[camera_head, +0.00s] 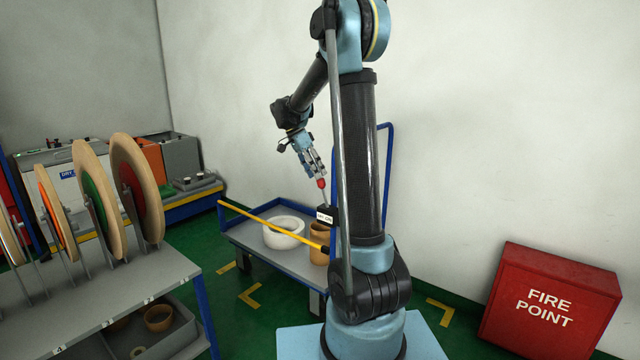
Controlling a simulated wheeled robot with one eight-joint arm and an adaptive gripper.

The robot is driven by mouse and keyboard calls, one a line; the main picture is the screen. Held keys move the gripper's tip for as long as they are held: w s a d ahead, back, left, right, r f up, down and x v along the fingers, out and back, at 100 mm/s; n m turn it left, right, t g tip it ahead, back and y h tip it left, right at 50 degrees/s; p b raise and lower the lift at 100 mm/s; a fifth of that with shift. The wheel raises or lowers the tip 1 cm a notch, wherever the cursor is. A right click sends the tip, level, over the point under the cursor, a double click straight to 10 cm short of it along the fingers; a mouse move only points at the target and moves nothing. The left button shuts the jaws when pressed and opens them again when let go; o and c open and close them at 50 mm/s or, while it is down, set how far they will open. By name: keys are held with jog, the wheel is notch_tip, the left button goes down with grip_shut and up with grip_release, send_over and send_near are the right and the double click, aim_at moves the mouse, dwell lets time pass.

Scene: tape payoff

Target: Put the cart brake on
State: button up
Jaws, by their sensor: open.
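The cart (270,246) is a grey platform trolley with a blue frame and a blue push handle (389,150). It stands against the wall behind my arm. The brake lever (323,196) has a red knob (321,183) on a thin metal rod rising from a black base with a small white label (324,216). The lever stands nearly upright, leaning slightly left at the top. My gripper (317,172) is open, pointing down, with its fingertips just above or around the red knob; I cannot tell whether they touch it. My arm hides the cart's right part.
A yellow bar (270,226) crosses the cart above a white roll (283,233) and a tan roll (319,243). A grey rack (140,285) with several large reels is at left. A red fire point box (550,300) stands at right. Green floor shows between.

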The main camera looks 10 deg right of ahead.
aim_at(321, 180)
jog(key=shift+x, duration=2.4)
grip_shut()
